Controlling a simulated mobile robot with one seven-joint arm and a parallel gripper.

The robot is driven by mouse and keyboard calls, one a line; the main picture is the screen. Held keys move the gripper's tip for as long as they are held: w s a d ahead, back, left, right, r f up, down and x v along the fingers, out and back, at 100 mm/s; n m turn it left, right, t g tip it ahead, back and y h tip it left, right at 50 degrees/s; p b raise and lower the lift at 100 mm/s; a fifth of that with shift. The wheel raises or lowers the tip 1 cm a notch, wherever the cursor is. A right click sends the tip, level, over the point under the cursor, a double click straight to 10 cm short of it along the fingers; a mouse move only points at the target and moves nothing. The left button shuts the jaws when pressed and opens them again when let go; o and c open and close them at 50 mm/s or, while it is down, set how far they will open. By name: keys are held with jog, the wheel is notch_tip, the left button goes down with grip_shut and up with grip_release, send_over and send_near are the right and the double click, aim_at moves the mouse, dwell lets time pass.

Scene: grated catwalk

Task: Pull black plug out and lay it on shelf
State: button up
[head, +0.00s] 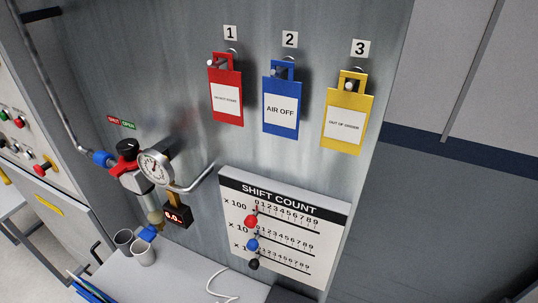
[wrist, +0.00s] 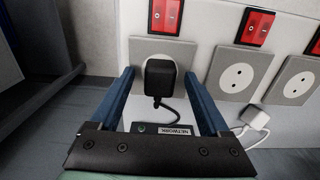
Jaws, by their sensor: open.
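In the wrist view the black plug (wrist: 160,78) sits in a wall socket (wrist: 182,52) below a red switch. Its black cord hangs down from it. My gripper (wrist: 158,73) is open, with one blue finger on each side of the plug. A gap shows between the plug and each finger, so it is not gripped. The head view shows neither the plug nor my gripper. No surface can be told for certain as the shelf; a pale ledge (head: 180,280) shows at the bottom of the head view.
In the wrist view, empty sockets (wrist: 236,77) stand to the right, with a white plug (wrist: 255,117) below. A box labelled NETWORK (wrist: 165,129) lies under the black plug. In the head view, cups (head: 143,254) stand at the ledge's left, beside a gauge (head: 155,166) and piping.

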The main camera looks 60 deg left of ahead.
jog(key=shift+c, duration=0.2)
grip_shut()
dwell(0.4)
jog(key=shift+r+p, duration=3)
jog(key=shift+p, duration=0.05)
